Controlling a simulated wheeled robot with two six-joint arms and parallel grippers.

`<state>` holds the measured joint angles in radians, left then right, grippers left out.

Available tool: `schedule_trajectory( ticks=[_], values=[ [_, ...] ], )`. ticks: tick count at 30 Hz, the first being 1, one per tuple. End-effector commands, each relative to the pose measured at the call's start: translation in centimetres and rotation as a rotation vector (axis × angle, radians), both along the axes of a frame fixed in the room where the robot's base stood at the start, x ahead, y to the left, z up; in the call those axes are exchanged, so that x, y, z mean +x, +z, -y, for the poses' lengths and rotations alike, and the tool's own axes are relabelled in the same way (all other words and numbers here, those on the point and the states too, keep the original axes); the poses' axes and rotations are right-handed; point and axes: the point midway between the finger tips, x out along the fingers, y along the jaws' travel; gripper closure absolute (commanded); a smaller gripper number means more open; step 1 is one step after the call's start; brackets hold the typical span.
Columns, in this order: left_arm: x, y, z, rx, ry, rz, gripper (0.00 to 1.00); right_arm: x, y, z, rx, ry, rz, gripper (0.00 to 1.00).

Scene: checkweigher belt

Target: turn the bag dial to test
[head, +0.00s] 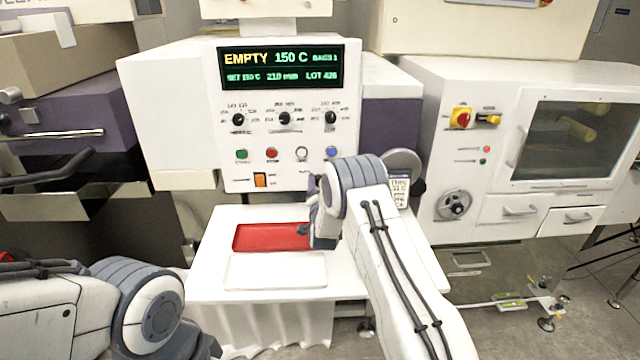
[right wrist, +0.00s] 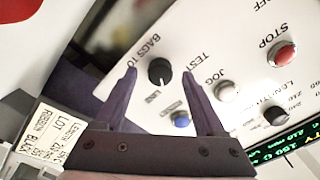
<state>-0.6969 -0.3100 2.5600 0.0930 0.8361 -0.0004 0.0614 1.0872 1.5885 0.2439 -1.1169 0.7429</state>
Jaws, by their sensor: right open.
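My right gripper (right wrist: 159,73) is open, with one finger on each side of the knob and a visible gap at both. I cannot tell how deep the fingers reach. In the head view my right gripper (head: 315,188) is at the panel's lower right and hides the dial. My left gripper is out of view.
A blue button (right wrist: 181,120), a white jog button (right wrist: 226,91) and a red stop button (right wrist: 285,55) are close to the dial. Three upper dials (head: 284,118) sit below the display (head: 282,67). A red tray (head: 265,237) lies on the white table (head: 210,270) below.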

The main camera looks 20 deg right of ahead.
Motion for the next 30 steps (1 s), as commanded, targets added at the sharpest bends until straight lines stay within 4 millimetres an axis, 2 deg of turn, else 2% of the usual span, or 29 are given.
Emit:
schedule_trajectory(
  ticks=[11, 17, 19, 23, 30],
  values=[
    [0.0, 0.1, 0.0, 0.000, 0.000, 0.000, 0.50, 0.5, -0.1, 0.2, 0.000, 0.000, 0.000, 0.28],
    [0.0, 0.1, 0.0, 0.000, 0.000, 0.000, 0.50, 0.5, 0.0, 0.2, 0.000, 0.000, 0.000, 1.00],
    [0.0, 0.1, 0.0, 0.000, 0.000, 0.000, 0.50, 0.4, 0.0, 0.7, 0.000, -0.002, -0.001, 1.00],
    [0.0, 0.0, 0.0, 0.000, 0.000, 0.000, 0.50, 0.5, -0.1, 0.3, -0.005, -0.002, -0.002, 1.00],
    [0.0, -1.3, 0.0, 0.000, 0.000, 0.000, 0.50, 0.4, -0.3, 0.3, -0.073, -0.002, -0.020, 1.00]
  ],
)
